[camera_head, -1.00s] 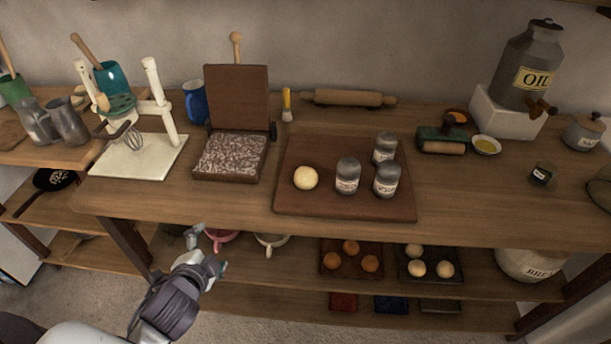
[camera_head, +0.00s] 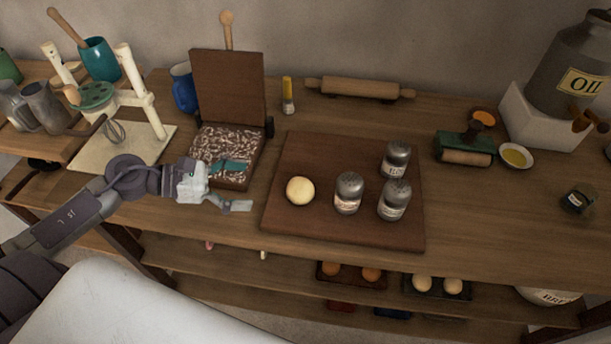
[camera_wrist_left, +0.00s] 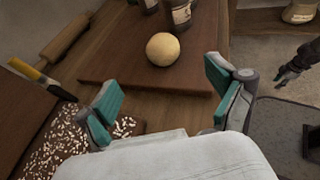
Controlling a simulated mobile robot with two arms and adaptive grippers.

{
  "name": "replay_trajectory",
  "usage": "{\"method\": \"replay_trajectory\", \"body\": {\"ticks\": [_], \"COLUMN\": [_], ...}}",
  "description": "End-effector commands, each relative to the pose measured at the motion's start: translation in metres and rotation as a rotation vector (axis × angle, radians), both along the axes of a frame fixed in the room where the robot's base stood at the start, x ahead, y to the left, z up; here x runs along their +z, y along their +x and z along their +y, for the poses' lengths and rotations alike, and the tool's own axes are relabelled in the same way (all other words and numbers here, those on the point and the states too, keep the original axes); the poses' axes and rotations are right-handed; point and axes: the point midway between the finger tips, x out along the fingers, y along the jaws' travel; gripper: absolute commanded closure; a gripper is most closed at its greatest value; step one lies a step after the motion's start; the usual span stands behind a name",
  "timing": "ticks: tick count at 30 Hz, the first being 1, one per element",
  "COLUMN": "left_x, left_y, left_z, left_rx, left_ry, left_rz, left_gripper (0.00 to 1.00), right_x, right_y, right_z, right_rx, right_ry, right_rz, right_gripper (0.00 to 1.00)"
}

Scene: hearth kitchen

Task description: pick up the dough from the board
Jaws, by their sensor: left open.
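The dough (camera_head: 300,190) is a pale round ball on the left part of the dark wooden board (camera_head: 341,232). It also shows in the left wrist view (camera_wrist_left: 162,49), ahead of my fingers. My left gripper (camera_head: 234,187) is open and empty, left of the dough and apart from it, near the board's left edge. In the left wrist view my left gripper (camera_wrist_left: 164,88) has its teal finger pads spread wide. What looks like my right gripper (camera_wrist_left: 287,75) is small and dark at the right of the left wrist view, away from the board; its fingers are unclear.
Three grey shakers (camera_head: 348,194) stand on the board right of the dough. An open box with speckled contents (camera_head: 213,146) stands behind my left gripper. A green roller tool (camera_head: 464,149) is to the right.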

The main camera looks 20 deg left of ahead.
Motion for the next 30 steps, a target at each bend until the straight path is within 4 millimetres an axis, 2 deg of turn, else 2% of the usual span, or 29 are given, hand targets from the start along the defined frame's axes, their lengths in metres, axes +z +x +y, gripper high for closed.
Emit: {"method": "replay_trajectory", "body": {"ticks": [4, 8, 11, 18, 20, 24, 30], "left_x": [-0.005, -0.012, -0.017, -0.024, -0.025, -0.031, -0.041], "left_y": [0.013, 0.025, 0.033, 0.041, 0.045, 0.057, 0.067], "left_z": [-0.019, -0.036, -0.048, -0.062, -0.066, -0.084, -0.099], "left_rx": [0.0, 0.002, 0.004, 0.003, 0.005, 0.004, 0.003], "left_ry": [-0.004, -0.006, -0.008, -0.007, -0.009, -0.01, -0.007], "left_rz": [-0.004, -0.004, -0.002, -0.001, -0.001, -0.001, -0.001], "left_gripper": [0.07, 0.07, 0.07, 0.07, 0.07, 0.07, 0.07], "right_x": [0.002, 0.006, 0.01, 0.016, 0.021, 0.032, 0.035], "right_y": [-0.037, -0.057, -0.056, -0.021, -0.018, -0.021, -0.033], "right_z": [-0.001, -0.003, -0.002, 0.0, 0.001, 0.001, 0.001], "right_rx": [0.0, 0.0, 0.0, 0.0, 0.0, 0.0, 0.0], "right_ry": [-0.003, -0.006, -0.006, 0.0, 0.0, 0.0, -0.001], "right_rz": [0.053, 0.085, 0.083, 0.029, 0.024, 0.028, 0.046], "right_gripper": [0.6, 0.6, 0.6, 0.6, 0.6, 0.6, 0.6]}}
